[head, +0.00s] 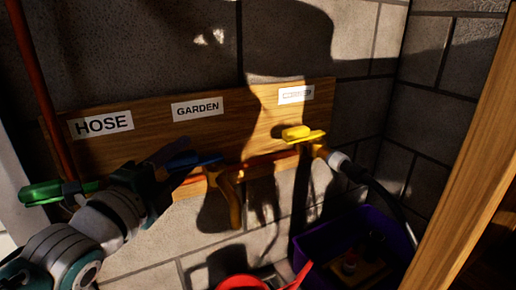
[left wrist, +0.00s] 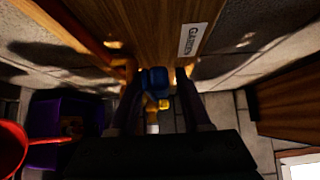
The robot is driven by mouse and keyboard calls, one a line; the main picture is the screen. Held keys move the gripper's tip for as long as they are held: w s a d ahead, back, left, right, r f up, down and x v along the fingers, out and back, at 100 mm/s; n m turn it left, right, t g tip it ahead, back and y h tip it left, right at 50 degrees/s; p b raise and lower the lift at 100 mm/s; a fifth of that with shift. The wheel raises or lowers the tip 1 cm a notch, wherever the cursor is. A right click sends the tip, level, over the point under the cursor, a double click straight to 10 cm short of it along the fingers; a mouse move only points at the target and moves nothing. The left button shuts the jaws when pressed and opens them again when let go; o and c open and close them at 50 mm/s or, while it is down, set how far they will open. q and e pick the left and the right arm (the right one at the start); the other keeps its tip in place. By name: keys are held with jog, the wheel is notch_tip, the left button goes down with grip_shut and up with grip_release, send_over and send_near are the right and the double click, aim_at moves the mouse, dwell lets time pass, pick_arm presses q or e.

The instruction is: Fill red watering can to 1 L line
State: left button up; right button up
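The red watering can (head: 243,282) shows only partly at the bottom edge of the head view; a red rim and handle (left wrist: 42,141) show at the left of the left wrist view. Its 1 L line and water level are not visible. The brass tap (head: 230,195) under the GARDEN label (head: 198,108) has a blue handle (head: 194,161). My left gripper (head: 168,158) is at this handle. In the left wrist view, its dark fingers (left wrist: 157,88) are apart on either side of the blue handle (left wrist: 153,78). My right gripper is out of view.
A green-handled tap (head: 62,191) sits under the HOSE label (head: 103,123). A yellow-handled tap (head: 300,134) at right has a dark hose (head: 392,205). A purple crate (head: 325,240) stands below it. A wooden post (head: 465,170) bounds the right side.

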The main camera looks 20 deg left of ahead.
pick_arm(q)
jog(key=shift+r, duration=0.15)
grip_shut()
jog(key=shift+w, duration=0.1)
